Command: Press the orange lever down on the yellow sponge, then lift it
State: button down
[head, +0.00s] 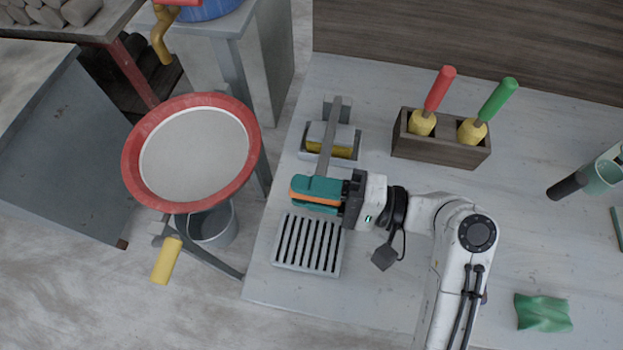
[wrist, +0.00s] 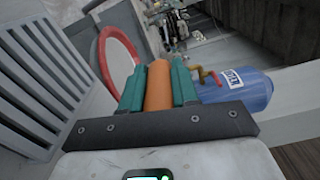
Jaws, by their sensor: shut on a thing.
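My gripper (head: 304,195) has teal fingers and is shut on the orange lever handle (head: 318,198). In the wrist view the orange handle (wrist: 158,88) stands between both teal fingers. The lever's grey bar (head: 328,140) runs from the handle back over a small grey press. The yellow sponge (head: 343,149) lies in the press's tray (head: 346,161), under a pale block and the bar. Only a yellow strip of the sponge shows. I cannot tell how firmly it is squeezed.
A slotted grey rack (head: 307,245) lies just in front of my gripper. A wooden holder (head: 441,158) with red-handled and green-handled tools stands right of the press. A red-rimmed round sieve (head: 131,153) stands left, off the table. A green cloth (head: 543,312) lies at the front right.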

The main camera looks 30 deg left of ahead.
jog(key=shift+f, duration=0.15)
jog(key=c, duration=0.8)
grip_release()
jog(key=shift+c, duration=0.2)
jog(key=b+v, duration=0.1)
jog(key=v, duration=0.9)
jog(key=shift+d, duration=0.4)
jog(key=shift+w, duration=0.1)
